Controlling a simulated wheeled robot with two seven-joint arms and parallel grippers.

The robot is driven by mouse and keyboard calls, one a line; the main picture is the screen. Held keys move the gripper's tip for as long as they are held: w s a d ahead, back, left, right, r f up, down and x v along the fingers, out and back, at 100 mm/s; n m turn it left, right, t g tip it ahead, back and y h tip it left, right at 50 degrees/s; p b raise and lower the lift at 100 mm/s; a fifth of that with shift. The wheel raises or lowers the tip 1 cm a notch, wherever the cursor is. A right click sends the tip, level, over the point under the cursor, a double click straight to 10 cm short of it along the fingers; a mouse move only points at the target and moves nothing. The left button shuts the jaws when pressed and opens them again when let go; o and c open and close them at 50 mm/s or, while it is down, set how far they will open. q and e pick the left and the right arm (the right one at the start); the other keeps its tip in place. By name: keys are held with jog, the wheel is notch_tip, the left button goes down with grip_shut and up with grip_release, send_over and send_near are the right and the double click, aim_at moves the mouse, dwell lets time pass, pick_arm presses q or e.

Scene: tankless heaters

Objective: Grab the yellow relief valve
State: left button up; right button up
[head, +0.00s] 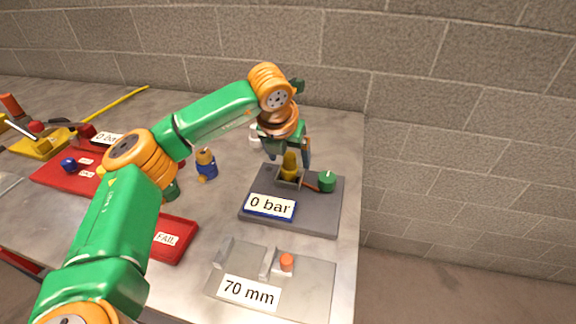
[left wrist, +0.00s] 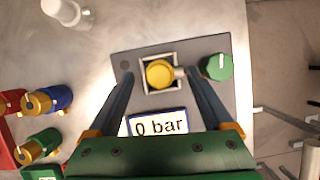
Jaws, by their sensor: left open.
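The yellow relief valve (head: 289,165) stands upright in a square metal holder on a dark grey test plate (head: 320,215). In the left wrist view the valve (left wrist: 160,73) shows from above as a round yellow top inside the square frame (left wrist: 176,89). My left gripper (head: 290,158) is above and around the valve's area in the head view. In the left wrist view its two fingers (left wrist: 160,85) are spread, one on each side of the holder, with the valve between and apart from them. My right gripper is not in view.
A green knob (head: 327,181) stands right of the valve, close to a finger. A "0 bar" display (head: 270,207) is in front. A "70 mm" grey plate (head: 305,285), a blue valve (head: 206,165) and red trays (head: 178,245) are nearby. A wall stands behind the table.

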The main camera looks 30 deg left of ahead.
pick_arm(q)
jog(key=x, duration=0.2)
jog(key=shift+w+f, duration=0.15)
jog(key=shift+f, duration=0.05)
jog(key=shift+r, duration=0.1)
grip_shut()
